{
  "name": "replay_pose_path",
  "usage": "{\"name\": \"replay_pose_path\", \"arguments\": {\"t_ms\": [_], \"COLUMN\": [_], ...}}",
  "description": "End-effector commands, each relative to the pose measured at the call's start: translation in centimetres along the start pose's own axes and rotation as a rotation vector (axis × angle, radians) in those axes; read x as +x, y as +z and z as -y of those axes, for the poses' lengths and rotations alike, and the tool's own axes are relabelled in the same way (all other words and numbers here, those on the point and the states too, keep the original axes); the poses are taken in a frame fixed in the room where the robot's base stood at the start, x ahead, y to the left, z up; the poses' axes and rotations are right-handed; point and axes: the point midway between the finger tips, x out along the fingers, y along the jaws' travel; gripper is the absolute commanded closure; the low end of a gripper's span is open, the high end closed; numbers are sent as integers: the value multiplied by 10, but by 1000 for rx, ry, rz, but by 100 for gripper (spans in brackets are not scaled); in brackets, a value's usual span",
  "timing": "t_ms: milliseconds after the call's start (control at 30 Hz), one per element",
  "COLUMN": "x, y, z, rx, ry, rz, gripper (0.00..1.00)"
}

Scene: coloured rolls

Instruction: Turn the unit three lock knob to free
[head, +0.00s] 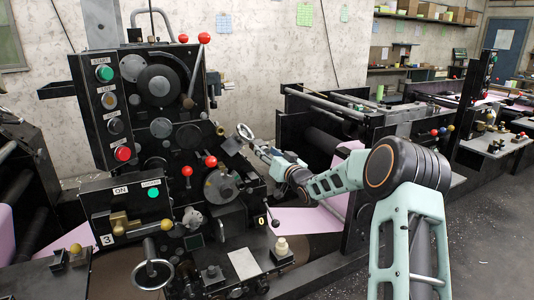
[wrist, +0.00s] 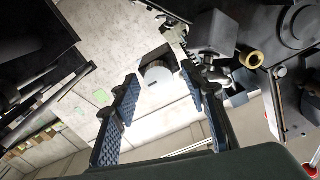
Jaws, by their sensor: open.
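A black panel marked 3 (head: 106,239) stands at the left in the head view. It carries an ON label, a green button (head: 153,192) and a brass lever (head: 124,224) with a yellow ball end. I cannot tell for certain which part is the lock knob, or read its setting. A dark round piece with a pale face (wrist: 158,75) shows between the fingertips; contact is not clear.
A larger handwheel (head: 152,273) and a cream knob (head: 282,247) stand low in front. Pink web (head: 305,219) runs right of the machine. Dark floor lies at the lower right.

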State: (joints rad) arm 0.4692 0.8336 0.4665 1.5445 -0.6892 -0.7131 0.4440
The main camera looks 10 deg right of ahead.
Motion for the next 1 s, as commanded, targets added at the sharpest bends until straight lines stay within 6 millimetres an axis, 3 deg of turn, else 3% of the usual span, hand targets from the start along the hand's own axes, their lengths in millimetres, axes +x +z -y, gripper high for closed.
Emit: {"name": "replay_pose_path", "arguments": {"t_ms": [67,400,767,1000], "x": [0,0,0,0], "y": [0,0,3,5], "z": [0,0,0,0], "rx": [0,0,-60,-221], "ry": [0,0,0,-1], "rz": [0,0,0,-2], "gripper": [63,100,100,100]}}
